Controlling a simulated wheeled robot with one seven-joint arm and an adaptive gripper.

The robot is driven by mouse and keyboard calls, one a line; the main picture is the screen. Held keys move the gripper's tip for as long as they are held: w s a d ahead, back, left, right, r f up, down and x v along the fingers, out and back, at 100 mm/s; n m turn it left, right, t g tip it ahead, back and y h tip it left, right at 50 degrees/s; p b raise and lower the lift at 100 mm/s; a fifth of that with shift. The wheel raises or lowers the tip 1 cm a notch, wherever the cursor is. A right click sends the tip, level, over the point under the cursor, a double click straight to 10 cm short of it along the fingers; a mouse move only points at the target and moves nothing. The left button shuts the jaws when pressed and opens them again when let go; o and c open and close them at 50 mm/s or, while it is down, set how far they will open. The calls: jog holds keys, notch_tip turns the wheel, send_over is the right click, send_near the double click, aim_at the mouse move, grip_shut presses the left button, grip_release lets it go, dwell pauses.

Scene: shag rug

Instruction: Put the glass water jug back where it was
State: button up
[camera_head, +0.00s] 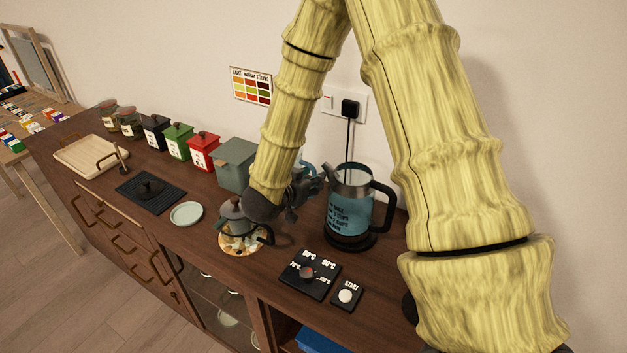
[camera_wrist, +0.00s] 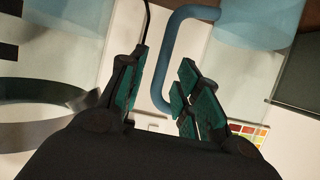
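The glass water jug (camera_head: 307,166) is mostly hidden behind my gripper in the head view; only a bit of pale blue glass shows. In the wrist view its blue body (camera_wrist: 258,22) is at the upper right, and its blue handle (camera_wrist: 158,68) runs down between my fingers. My gripper (camera_head: 305,190) is beside the jug, just left of the glass kettle. In the wrist view my gripper (camera_wrist: 160,95) is open, with fingers on either side of the handle. A gap shows on the left of the handle; contact on the right is unclear.
The glass kettle (camera_head: 351,212) with blue water stands close right of my gripper. A small grey teapot (camera_head: 233,224) on a round patterned mat is just below it. A grey-green box (camera_head: 234,164) and coloured canisters (camera_head: 203,152) line the wall. Control panels (camera_head: 309,274) lie in front.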

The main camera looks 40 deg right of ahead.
jog(key=b+v, duration=0.2)
jog(key=v, duration=0.8)
jog(key=shift+a, duration=0.25)
